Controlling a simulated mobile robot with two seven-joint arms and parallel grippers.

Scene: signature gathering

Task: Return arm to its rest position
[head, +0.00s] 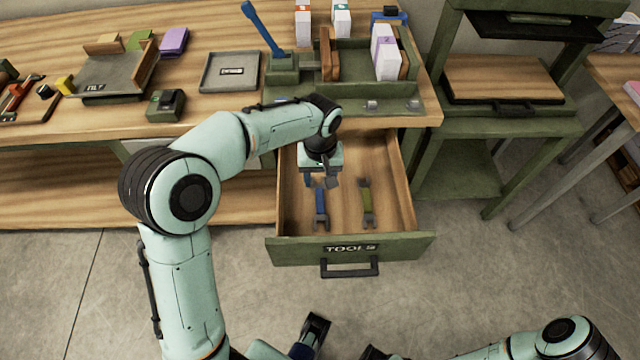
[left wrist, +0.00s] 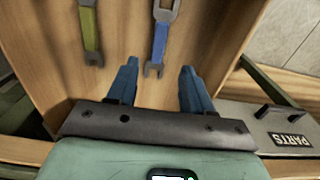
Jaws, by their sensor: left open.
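My left gripper (head: 321,181) hangs over the open tools drawer (head: 350,249), its arm bent across from the left. In the left wrist view its two blue fingers (left wrist: 156,84) are spread apart with nothing held between them. A blue wrench (head: 321,208) lies on the drawer floor just in front of the fingers. It also shows in the left wrist view (left wrist: 161,35), with its near end close to the gap between the fingertips. A green wrench (head: 367,203) lies to its right.
The workbench (head: 215,105) stands behind the drawer, with a grey tray (head: 230,71), a green organizer (head: 350,95) and a blue lever (head: 262,28) on it. A green stand (head: 500,125) is at the right. The grey floor (head: 480,270) in front is clear.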

